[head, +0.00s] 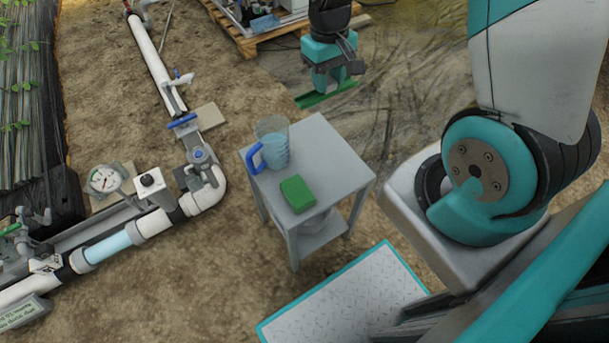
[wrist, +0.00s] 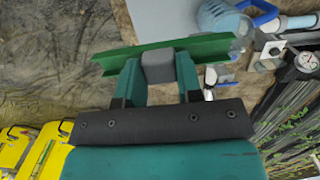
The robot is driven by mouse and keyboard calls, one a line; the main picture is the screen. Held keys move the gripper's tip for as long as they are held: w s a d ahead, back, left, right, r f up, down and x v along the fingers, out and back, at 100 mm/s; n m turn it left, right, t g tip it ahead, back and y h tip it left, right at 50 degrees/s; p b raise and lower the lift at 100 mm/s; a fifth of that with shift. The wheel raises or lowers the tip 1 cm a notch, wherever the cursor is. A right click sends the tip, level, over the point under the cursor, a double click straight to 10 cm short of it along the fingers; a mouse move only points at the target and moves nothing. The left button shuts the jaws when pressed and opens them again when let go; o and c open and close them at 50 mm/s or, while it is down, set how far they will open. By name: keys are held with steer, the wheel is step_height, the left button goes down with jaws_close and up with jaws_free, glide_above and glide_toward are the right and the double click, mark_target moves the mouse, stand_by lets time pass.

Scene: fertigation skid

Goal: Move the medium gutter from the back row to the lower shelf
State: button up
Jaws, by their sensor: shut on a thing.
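A green gutter, a short open channel (head: 325,95), is held by my gripper (head: 334,82) in the head view, above the dirt behind the small grey table. In the wrist view the gutter (wrist: 212,48) lies crosswise between the fingertips of my gripper (wrist: 158,68), which is shut on its middle. Both gutter ends stick out past the fingers. The grey table (head: 335,165) has a lower shelf (head: 333,240), partly hidden under its top. I cannot make out a back row of gutters.
A clear jug with a blue handle (head: 272,143) and a green sponge-like block (head: 298,194) stand on the tabletop. White pipework with a gauge (head: 104,179) runs along the left. A wooden pallet (head: 246,42) lies at the back. Yellow items (wrist: 50,140) show in the wrist view.

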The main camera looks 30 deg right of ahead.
steer(key=shift+s+d+f+b, duration=0.15)
steer(key=shift+f+b, duration=0.2)
steer(key=shift+f, duration=0.35)
steer(key=b, duration=0.4)
glide_above(324, 154)
steer(key=f, duration=1.9)
steer(key=shift+w, duration=0.3)
steer(key=shift+f, duration=0.15)
steer(key=o, duration=0.9)
